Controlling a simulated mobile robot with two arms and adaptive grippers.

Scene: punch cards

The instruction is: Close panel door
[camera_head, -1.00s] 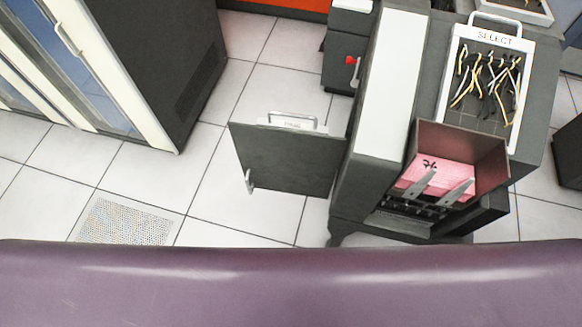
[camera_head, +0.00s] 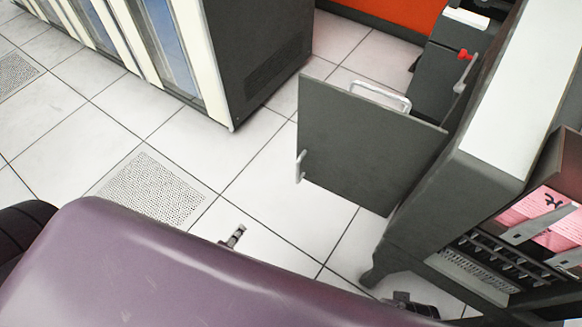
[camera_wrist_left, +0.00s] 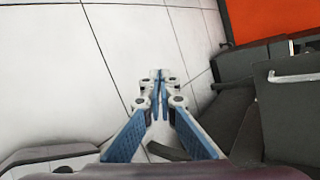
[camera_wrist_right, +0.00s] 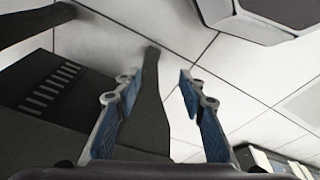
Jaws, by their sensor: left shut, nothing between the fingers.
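The panel door (camera_head: 365,150) is a flat dark grey panel standing open, swung out to the left of the grey card machine (camera_head: 420,215). In the left wrist view my left gripper (camera_wrist_left: 160,76) is shut and empty over the floor, with a dark panel with a handle (camera_wrist_left: 287,110) at right. In the right wrist view my right gripper (camera_wrist_right: 160,76) is open, with a dark leg-like part behind its fingers.
A row of tall cabinets (camera_head: 255,60) stands at the upper left. Pink cards (camera_head: 540,212) sit in the machine's tray at right. The tiled floor (camera_head: 270,190) left of the door is clear, with a perforated tile (camera_head: 152,188) in it.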

